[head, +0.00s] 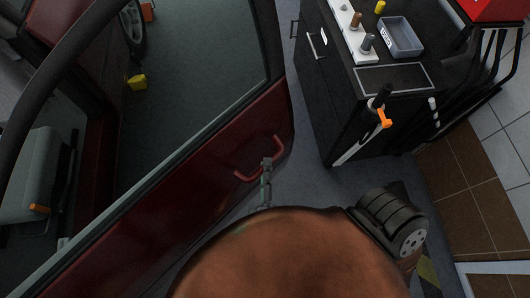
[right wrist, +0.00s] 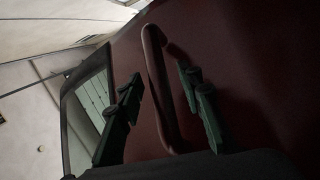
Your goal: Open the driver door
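The dark red car door (head: 215,140) crosses the left and middle of the head view. Grey floor shows through its window, and the door seems to stand out from the car body. A red loop handle (head: 260,161) sits on its panel near the right edge. My right gripper (head: 267,172) is at this handle. In the right wrist view, the handle (right wrist: 155,70) runs between the two separated fingers of my right gripper (right wrist: 158,80). Contact cannot be made out. My left gripper is not in view.
A black cabinet (head: 335,105) stands right of the door, with a grey bin (head: 400,37) and several small items on top. A grey seat (head: 35,175) shows at the left. A yellow block (head: 137,82) lies beyond the window. Some floor is clear between door and cabinet.

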